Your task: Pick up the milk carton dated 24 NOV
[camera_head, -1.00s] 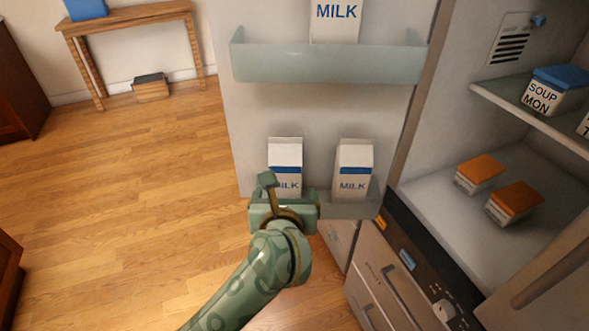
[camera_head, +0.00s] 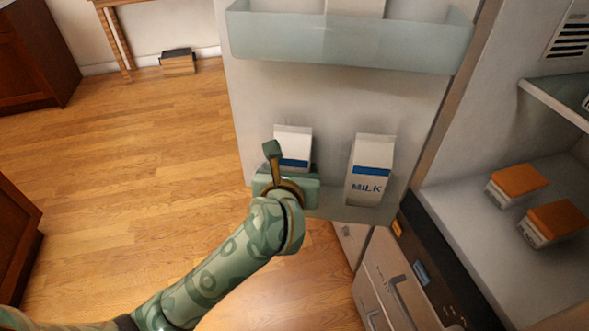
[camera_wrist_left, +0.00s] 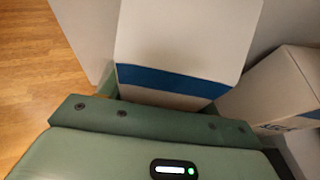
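Two white milk cartons with blue bands stand side by side in the lower door shelf. The left milk carton (camera_head: 294,138) is partly hidden behind my left gripper (camera_head: 287,183). The right milk carton (camera_head: 369,168) shows its MILK label. No date is readable on either. In the left wrist view, the left carton (camera_wrist_left: 183,38) fills the middle just beyond my gripper (camera_wrist_left: 150,118), and the right carton (camera_wrist_left: 285,88) leans in at the right edge. My right gripper is out of view.
Another carton (camera_head: 355,7) stands in the upper door shelf (camera_head: 345,42), cut off by the top edge. Two orange-topped containers (camera_head: 518,180) (camera_head: 556,220) sit on the fridge's floor at right. Drawers (camera_head: 390,280) lie below.

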